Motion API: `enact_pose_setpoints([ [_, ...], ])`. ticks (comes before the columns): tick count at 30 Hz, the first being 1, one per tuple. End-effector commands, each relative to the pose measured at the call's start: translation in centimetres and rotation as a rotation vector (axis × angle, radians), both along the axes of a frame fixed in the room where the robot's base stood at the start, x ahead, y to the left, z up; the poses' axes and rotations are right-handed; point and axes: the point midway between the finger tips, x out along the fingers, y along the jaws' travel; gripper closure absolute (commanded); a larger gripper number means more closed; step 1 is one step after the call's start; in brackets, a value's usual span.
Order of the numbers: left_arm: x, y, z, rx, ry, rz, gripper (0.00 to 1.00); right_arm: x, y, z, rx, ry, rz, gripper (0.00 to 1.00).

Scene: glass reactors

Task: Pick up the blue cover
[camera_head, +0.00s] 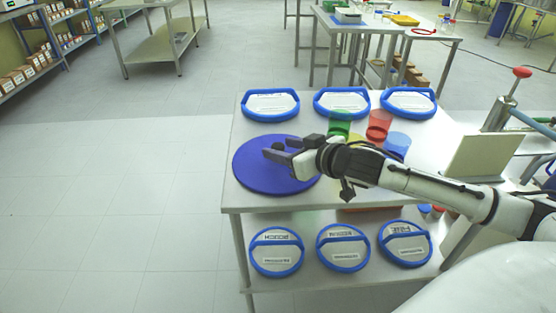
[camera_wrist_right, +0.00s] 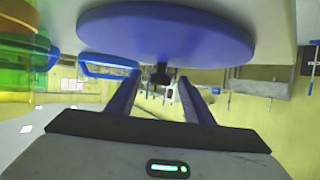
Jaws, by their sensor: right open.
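The blue cover (camera_head: 252,172) is a large, flat, dark blue disc on the left part of the table top. In the right wrist view the blue cover (camera_wrist_right: 180,32) fills the upper middle, and a small dark knob shows at its edge between my fingers. My right gripper (camera_head: 272,150) is over the cover in the head view, its fingers pointing left. In the right wrist view my right gripper (camera_wrist_right: 163,90) has its two blue fingers apart, with the knob between and beyond them. Whether the fingers touch the knob cannot be told. My left gripper is not in view.
Blue-rimmed lids (camera_head: 270,104) line the back of the table (camera_head: 228,195), and more lids (camera_head: 276,252) stand on the shelf below. Green, red and blue beakers (camera_head: 397,145) stand close behind my right forearm. A beige panel (camera_head: 482,156) is at the right. Floor at left is clear.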

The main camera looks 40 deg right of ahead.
Motion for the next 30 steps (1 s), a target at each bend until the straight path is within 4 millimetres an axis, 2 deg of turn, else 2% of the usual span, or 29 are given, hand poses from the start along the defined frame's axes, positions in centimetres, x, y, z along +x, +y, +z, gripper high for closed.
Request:
enact_pose_setpoints([
  [5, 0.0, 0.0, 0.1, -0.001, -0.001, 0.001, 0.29, 1.8, 0.2, -0.6, 0.001, -0.003, 0.0, 0.53],
  [14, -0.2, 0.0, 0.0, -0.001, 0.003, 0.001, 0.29, 2.1, 0.2, -0.9, -0.001, 0.0, 0.002, 0.53],
  [17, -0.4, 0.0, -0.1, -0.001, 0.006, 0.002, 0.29, 2.0, 0.2, -0.9, -0.001, 0.0, 0.002, 0.66],
  [23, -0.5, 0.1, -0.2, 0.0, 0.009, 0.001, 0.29, 2.0, 0.2, -0.9, -0.001, 0.0, 0.002, 1.0],
  [30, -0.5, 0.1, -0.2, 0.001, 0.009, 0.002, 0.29, 2.1, 0.2, -0.6, -0.001, -0.002, 0.002, 1.0],
])
